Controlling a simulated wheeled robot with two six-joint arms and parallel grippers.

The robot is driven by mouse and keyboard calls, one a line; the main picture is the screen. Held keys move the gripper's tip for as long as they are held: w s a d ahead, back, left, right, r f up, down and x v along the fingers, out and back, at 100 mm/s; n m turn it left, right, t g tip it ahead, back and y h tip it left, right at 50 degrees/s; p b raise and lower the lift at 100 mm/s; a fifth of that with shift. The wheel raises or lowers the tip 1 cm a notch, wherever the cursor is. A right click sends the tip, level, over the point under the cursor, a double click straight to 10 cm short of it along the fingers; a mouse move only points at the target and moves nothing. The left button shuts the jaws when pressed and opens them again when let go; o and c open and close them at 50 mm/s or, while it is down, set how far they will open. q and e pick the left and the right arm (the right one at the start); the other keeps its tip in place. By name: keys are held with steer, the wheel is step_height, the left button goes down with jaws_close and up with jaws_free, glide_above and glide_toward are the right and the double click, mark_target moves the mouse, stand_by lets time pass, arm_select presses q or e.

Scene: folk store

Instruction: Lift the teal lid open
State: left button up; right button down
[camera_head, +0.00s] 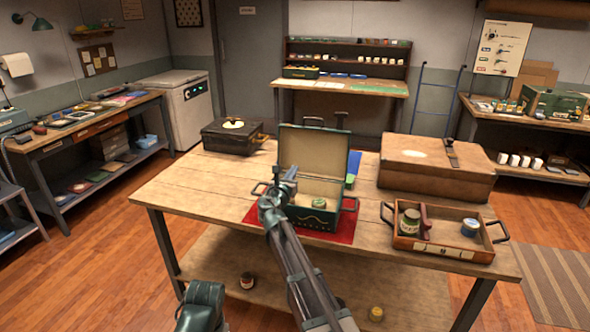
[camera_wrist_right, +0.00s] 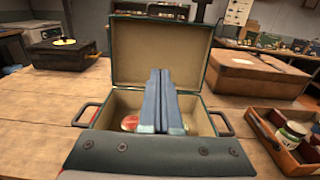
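The teal box (camera_head: 315,219) stands on a red mat on the wooden table, with a handle at each side. Its lid (camera_head: 318,154) stands upright at the back, showing a beige lining; the open lid also shows in the right wrist view (camera_wrist_right: 160,47). My right gripper (camera_head: 290,176) is in front of the lid, over the box's left part. In the right wrist view its two fingers (camera_wrist_right: 160,98) lie together with nothing visible between them. They partly hide the box's inside, where small red and pale items show.
A black case (camera_head: 232,138) stands at the back left of the table. A large brown case (camera_head: 434,168) is at the back right. A wooden tray (camera_head: 442,252) with jars stands at the front right. The table's front left is clear.

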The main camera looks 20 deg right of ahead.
steer(key=v, duration=0.7)
steer(key=shift+s+a, duration=0.2)
steer(key=shift+s, duration=0.15)
steer(key=s+a+f+m+g+y+p, duration=0.1)
steer(key=s+a+f+m+g, duration=0.1)
steer(key=s+f+m+g, duration=0.35)
steer(key=s+a+f+m+g+y+p, duration=0.1)
steer(key=s+a+f+m+g+y, duration=0.15)
steer(key=s+f+m, duration=0.6)
steer(key=s+a+f+m+g+y, duration=0.1)
steer(key=s+a+m+g, duration=0.1)
steer(key=s, duration=0.5)
steer(key=s+a+f+m+g+y+p, duration=0.1)
steer(key=s+a+m+g+y, duration=0.1)
steer(key=s+a+m, duration=0.3)
steer(key=s+a+f+m+g+y, duration=0.2)
steer(key=s+a+m+g, duration=0.1)
steer(key=s, duration=0.7)
steer(key=shift+a+m+p, duration=0.3)
steer(key=shift+a+m, duration=0.4)
steer(key=shift+a, duration=0.3)
